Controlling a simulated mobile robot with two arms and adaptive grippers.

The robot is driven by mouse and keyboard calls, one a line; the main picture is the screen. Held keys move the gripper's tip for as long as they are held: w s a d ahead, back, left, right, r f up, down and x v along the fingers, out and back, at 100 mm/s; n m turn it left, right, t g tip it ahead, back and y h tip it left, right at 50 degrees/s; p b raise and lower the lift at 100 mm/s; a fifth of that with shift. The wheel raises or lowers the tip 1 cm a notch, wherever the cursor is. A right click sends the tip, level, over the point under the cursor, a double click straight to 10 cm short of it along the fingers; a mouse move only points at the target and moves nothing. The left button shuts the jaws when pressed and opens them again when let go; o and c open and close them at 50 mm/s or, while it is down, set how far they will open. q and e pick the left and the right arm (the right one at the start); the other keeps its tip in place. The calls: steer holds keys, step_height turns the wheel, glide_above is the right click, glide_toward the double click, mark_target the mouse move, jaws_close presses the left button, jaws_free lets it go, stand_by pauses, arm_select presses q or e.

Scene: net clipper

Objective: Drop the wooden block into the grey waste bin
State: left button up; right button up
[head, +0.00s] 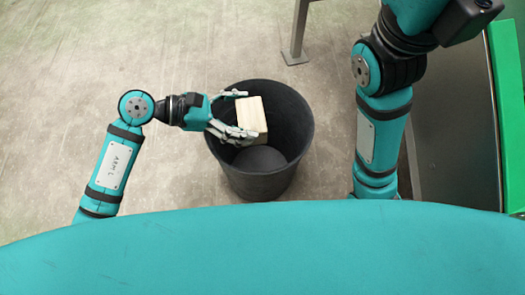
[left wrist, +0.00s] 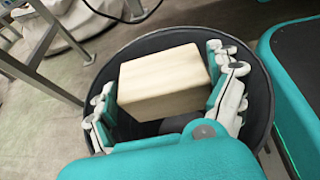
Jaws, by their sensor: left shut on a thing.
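The wooden block (head: 252,117) is pale and box-shaped. My left gripper (head: 240,115) is shut on it and holds it over the opening of the grey waste bin (head: 292,130). In the left wrist view, the block (left wrist: 160,82) sits between the two fingers of the left gripper (left wrist: 168,95), with the dark round bin (left wrist: 262,95) around and behind it. The bin stands upright on the floor, and its visible bottom looks empty. My right arm comes down at the right in the head view, but its gripper is out of view.
A metal post with a foot plate (head: 295,55) stands on the floor beyond the bin. A dark surface with a green edge (head: 507,90) lies at the far right. The concrete floor (head: 60,70) left of the bin is clear.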

arm_select(q)
steer(key=o, duration=1)
steer(key=shift+a, duration=0.1)
steer(key=v, duration=1.1)
steer(key=shift+a+r, duration=0.15)
steer(key=shift+a, duration=0.25)
